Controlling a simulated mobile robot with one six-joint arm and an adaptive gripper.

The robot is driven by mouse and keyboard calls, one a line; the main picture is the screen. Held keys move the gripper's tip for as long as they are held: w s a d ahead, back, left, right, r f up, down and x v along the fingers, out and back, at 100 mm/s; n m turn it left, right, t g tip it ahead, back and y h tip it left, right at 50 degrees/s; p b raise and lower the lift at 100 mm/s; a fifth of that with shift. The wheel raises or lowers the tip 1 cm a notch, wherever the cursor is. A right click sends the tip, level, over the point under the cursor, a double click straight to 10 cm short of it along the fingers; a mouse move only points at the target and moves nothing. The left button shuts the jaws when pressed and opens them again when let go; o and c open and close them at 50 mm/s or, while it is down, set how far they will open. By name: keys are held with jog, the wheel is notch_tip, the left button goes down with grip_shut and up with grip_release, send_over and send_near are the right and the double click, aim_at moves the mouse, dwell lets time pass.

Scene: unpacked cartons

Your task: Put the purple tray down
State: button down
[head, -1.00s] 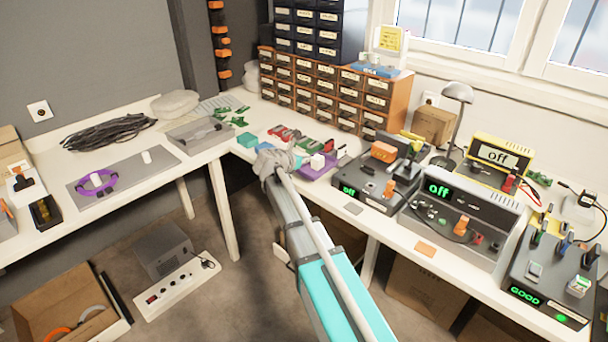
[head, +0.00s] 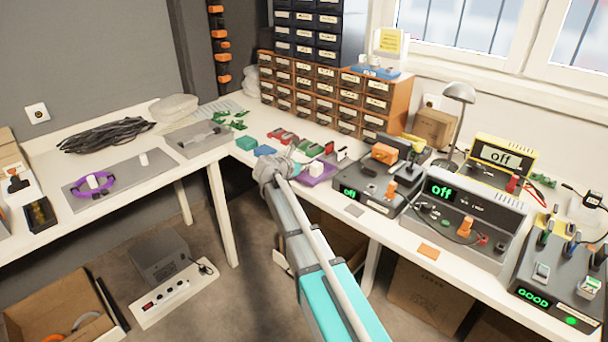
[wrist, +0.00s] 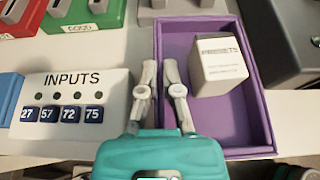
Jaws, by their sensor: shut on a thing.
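The purple tray (wrist: 205,25) is a shallow open box with a white block (wrist: 217,60) lettered on its side standing inside. My gripper (wrist: 160,72) is shut on the tray's left wall, one finger on each side of it. In the head view the tray (head: 318,174) shows just right of my gripper (head: 284,163), at the bench's front edge. My wrist hides part of it there. I cannot tell whether the tray's underside touches the bench.
A white INPUTS block (wrist: 75,98) with blue number tags stands close left of the tray. Red (wrist: 22,15) and green (wrist: 85,15) holders are behind. A grey device (head: 372,185) stands to the right. The bench's front strip (head: 328,200) is bare.

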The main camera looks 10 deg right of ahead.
jog(key=shift+f+b, duration=0.45)
jog(key=shift+f, duration=0.35)
jog(key=shift+f, duration=0.2)
jog(key=c, duration=0.8)
grip_release()
jog(key=shift+r, duration=0.1)
jog(key=p+v, duration=0.4)
jog(key=v, duration=0.9)
jog(key=shift+s+a+f, duration=0.25)
jog(key=shift+s+a, duration=0.1)
jog(key=shift+s, duration=0.05)
